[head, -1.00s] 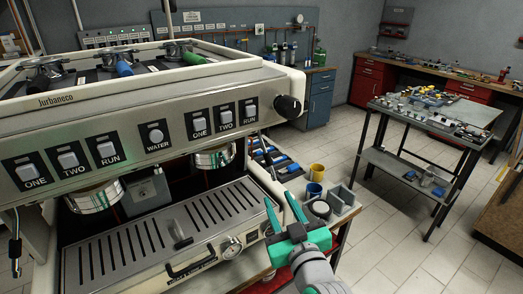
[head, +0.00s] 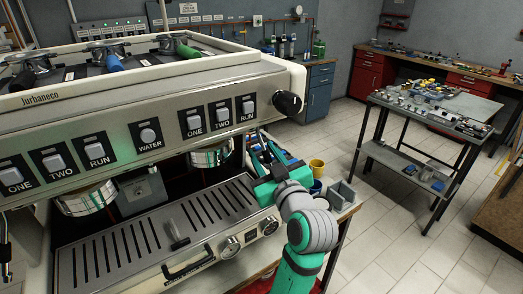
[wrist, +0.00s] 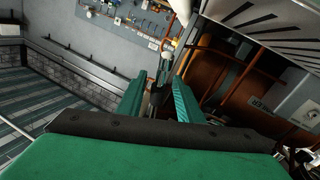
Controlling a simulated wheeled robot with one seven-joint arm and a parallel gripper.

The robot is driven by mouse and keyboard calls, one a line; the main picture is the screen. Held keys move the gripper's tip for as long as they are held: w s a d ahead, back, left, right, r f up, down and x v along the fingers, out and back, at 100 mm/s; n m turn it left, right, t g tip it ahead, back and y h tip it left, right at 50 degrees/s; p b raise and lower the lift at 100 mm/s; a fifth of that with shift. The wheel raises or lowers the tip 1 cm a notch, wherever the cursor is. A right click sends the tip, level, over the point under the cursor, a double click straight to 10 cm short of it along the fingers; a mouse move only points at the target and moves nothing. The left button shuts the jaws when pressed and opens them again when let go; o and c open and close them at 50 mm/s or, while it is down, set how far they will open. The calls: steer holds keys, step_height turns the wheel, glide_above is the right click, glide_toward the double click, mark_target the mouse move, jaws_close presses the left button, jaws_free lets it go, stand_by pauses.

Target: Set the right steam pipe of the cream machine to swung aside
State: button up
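The cream machine (head: 150,105) fills the left of the head view, with a black knob (head: 288,104) at its right end. My gripper (head: 264,157) is at the machine's right front corner, below this knob, and hides what is behind it. In the wrist view my gripper (wrist: 158,82) has its two green fingers apart. A thin pipe (wrist: 184,45), seemingly the right steam pipe, comes down towards the gap between them, where a dark piece shows. I cannot tell whether either finger touches it.
The drip tray (head: 150,235) lies below the panel, left of my gripper. A yellow cup (head: 317,167) and a grey open box (head: 342,194) stand just right of my gripper. A metal cart (head: 430,118) stands farther right, with clear floor between.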

steer(key=shift+d+x, duration=0.2)
steer(key=shift+x, duration=0.9)
jaws_close()
steer(key=shift+w+n+y, duration=0.1)
steer(key=shift+n+y, duration=0.2)
steer(key=shift+w+a+n+g+y, duration=0.1)
steer(key=shift+a+n+g+y, duration=0.1)
steer(key=shift+n+g+y, duration=1.25)
steer(key=shift+w+a+n+g+y, duration=0.15)
steer(key=shift+n+g+y, duration=1.1)
steer(key=shift+y, duration=0.45)
steer(key=shift+w+a+n+g+y, duration=0.1)
steer(key=shift+a+n+g+y, duration=0.1)
steer(key=shift+n+g+y, duration=1.15)
steer(key=shift+a+g+y, duration=0.1)
steer(key=shift+g+y, duration=0.2)
steer(key=shift+g, duration=0.05)
